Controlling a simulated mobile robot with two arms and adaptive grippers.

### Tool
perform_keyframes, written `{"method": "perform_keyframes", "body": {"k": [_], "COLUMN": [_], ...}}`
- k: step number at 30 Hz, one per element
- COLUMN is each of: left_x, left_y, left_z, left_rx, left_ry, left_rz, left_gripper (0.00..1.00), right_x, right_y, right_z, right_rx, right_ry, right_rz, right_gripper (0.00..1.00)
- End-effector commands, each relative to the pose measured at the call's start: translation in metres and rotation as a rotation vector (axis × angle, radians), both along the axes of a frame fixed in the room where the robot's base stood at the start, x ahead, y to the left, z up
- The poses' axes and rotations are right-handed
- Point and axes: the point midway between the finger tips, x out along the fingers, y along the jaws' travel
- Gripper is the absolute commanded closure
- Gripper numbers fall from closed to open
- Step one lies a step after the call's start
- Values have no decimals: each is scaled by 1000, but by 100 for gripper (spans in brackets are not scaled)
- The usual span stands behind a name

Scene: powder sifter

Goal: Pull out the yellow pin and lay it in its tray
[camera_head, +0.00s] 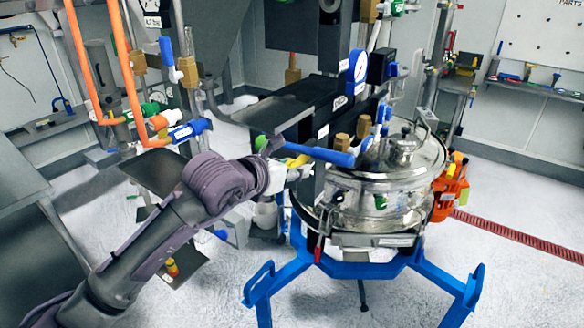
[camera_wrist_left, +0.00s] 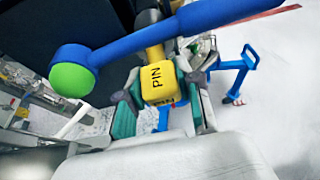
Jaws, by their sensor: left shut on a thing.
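The yellow pin (camera_wrist_left: 160,84), a block lettered PIN, is between the fingers of my left gripper (camera_wrist_left: 161,93) in the left wrist view. The gripper is shut on it. A dark and brass-coloured part shows directly behind the pin; I cannot tell whether the pin is still seated. In the head view my left gripper (camera_head: 282,174) is beside the sifter, and a little of the yellow pin (camera_head: 298,161) shows under the blue lever. A dark flat tray (camera_head: 272,113) lies above and behind the gripper; I cannot tell whether it is the pin's tray. My right gripper is not in view.
A blue lever (camera_head: 318,153) crosses just above the pin; its green-tipped end (camera_wrist_left: 72,78) is close in the wrist view. The steel sifter vessel (camera_head: 378,205) stands right on a blue frame (camera_head: 372,268). Orange hoses (camera_head: 125,75) hang left. Open floor lies front right.

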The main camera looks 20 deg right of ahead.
Motion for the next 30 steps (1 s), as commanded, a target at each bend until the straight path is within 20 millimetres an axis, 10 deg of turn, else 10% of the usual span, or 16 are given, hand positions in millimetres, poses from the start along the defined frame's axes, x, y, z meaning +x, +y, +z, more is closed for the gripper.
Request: {"method": "perform_keyframes", "body": {"k": [30], "left_x": [-14], "left_y": [19], "left_z": [1], "left_rx": [-2], "left_ry": [-2], "left_rz": [0], "left_gripper": [100], "right_x": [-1], "right_y": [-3], "right_z": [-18], "right_rx": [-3], "right_ry": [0], "right_rz": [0], "right_gripper": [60]}}
